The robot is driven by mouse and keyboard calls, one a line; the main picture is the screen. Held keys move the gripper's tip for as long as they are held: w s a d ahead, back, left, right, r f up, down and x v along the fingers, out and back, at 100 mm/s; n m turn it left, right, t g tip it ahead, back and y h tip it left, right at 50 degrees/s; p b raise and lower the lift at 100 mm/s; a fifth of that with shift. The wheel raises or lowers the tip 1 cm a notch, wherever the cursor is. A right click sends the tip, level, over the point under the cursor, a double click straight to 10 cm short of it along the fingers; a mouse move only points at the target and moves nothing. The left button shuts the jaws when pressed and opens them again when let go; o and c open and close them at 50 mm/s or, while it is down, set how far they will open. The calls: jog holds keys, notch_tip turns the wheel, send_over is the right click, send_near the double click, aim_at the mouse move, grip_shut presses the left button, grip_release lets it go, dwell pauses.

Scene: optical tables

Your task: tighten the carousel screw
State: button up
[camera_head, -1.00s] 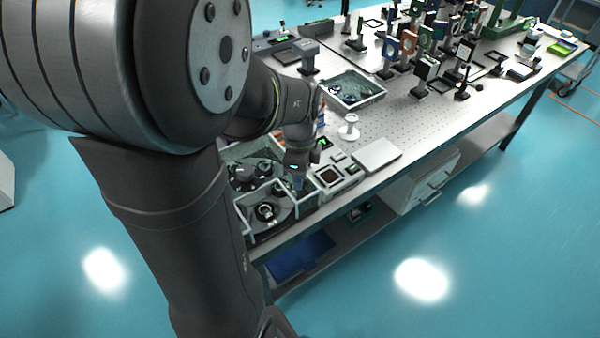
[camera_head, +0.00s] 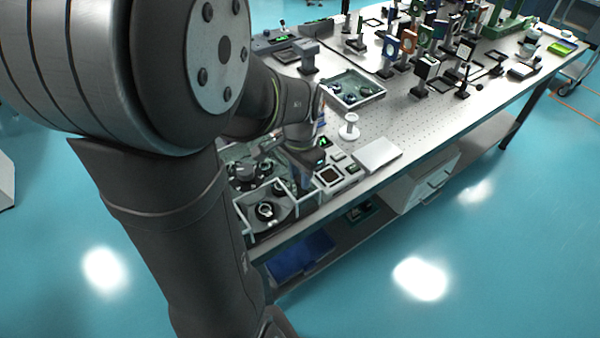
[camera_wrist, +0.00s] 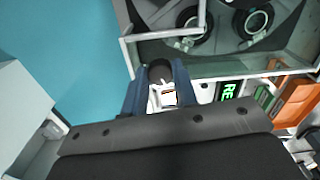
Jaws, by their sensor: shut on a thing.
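An open, pale-walled box (camera_head: 292,209) stands at the near left corner of the table and holds dark round carousel parts (camera_head: 266,211). In the wrist view, part of its wall (camera_wrist: 235,70) crosses the top, with two black rings (camera_wrist: 252,22) inside. My gripper (camera_head: 304,181) is at the right side of the box in the head view. Its blue fingers show in the wrist view (camera_wrist: 160,88), closed about a dark round-ended piece (camera_wrist: 160,70). A small white part shows between the fingers. I cannot make out the carousel screw, and the held piece's lower end is hidden.
A small device with a dark square (camera_head: 330,175) sits right of my gripper, beside a pale flat plate (camera_head: 377,154). A white spool-shaped stand (camera_head: 349,127) and a tray (camera_head: 352,90) are behind. Optical mounts crowd the far table. An orange block (camera_wrist: 298,100) is at right.

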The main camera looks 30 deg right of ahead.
jog(key=n, duration=1.3)
jog(key=shift+s+d+n, duration=0.1)
jog(key=shift+n, duration=0.2)
dwell(0.4)
jog(key=o, duration=1)
jog(key=shift+r, duration=0.1)
notch_tip(320, 180, up, 17)
jog(key=shift+r, duration=0.2)
jog(key=shift+f, duration=0.1)
